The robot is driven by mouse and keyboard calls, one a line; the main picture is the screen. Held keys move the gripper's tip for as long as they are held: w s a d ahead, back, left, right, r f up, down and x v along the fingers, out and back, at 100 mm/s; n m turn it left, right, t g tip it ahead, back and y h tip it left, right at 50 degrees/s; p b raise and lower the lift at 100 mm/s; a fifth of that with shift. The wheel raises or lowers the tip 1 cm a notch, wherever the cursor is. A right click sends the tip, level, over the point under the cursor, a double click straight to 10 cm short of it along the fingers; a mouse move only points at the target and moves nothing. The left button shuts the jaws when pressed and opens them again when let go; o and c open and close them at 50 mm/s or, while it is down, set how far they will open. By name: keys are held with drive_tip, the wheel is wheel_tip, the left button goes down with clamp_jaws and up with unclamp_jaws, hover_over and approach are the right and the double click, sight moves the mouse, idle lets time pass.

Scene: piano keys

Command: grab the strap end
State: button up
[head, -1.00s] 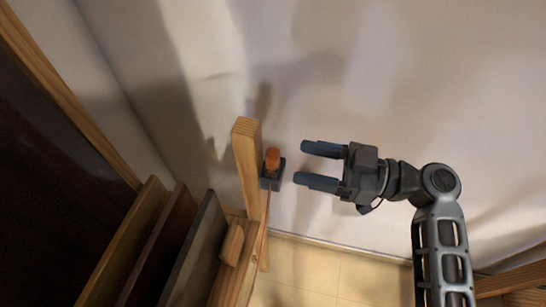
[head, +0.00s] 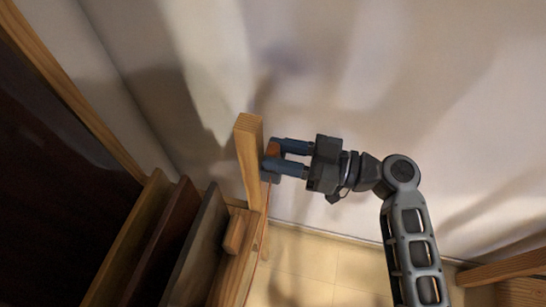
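The strap end, a small orange piece (head: 272,150), stands at a dark block beside the upright wooden post (head: 249,155). My gripper (head: 270,154) reaches in from the right, with one blue-grey finger above the orange piece and one below it in the picture. The fingers are drawn in and appear shut on the orange piece. Only a small part of it shows between the fingertips. The dark block is mostly hidden behind the fingers.
The wooden post stands just left of my fingertips. Several upright boards (head: 196,245) and a small wooden block (head: 234,235) are at the lower left. The pale wall (head: 420,70) is behind. Tiled floor (head: 310,262) lies below.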

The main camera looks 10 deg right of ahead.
clamp_jaws()
drive_tip(key=shift+r, duration=0.1)
